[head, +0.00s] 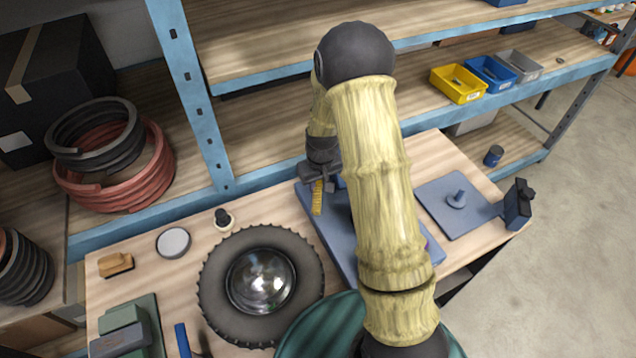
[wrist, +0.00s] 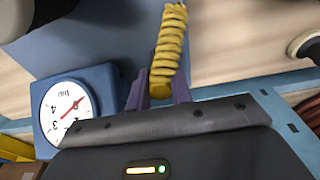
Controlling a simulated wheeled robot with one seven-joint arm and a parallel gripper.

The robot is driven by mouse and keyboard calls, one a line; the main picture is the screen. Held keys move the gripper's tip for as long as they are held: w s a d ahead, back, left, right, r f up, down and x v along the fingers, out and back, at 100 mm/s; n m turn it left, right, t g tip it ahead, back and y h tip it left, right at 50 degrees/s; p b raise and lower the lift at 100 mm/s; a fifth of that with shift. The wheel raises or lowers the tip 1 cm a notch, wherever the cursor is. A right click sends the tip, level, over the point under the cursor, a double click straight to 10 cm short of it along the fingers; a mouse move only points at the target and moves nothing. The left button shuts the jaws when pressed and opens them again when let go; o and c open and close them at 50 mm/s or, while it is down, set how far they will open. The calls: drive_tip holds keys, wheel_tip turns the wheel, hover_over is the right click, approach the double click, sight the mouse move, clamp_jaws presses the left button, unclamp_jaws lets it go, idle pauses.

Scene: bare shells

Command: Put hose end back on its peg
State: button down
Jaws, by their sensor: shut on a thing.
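My gripper (head: 320,178) is above the slate-blue board (head: 313,205) in the head view. It is shut on the yellow ribbed hose end (head: 317,200). In the wrist view the hose end (wrist: 170,45) sits between the two purple fingers of my gripper (wrist: 158,92) and points away from the wrist. A short blue post (head: 457,197) stands on a separate flat blue plate (head: 438,213) to the right of my arm. I cannot tell whether that post is the hose's peg. My arm hides much of the slate-blue board.
A blue box with a white dial (wrist: 67,108) is close to the left finger in the wrist view. A large black ring with a shiny dome (head: 261,280) lies left of the board. A blue shelf upright (head: 200,100) stands behind.

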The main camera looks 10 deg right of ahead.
drive_tip(key=shift+f+b, duration=0.8)
drive_tip(key=shift+f, duration=0.15)
idle(0.6)
drive_tip(key=c, duration=1.2)
unclamp_jaws()
drive_tip(key=shift+o, duration=0.6)
drive_tip(key=o, duration=0.5)
drive_tip(key=shift+r+p, duration=1.1)
drive_tip(key=shift+r, duration=0.55)
drive_tip(key=shift+r+p, duration=2.3)
drive_tip(key=shift+r, duration=1.1)
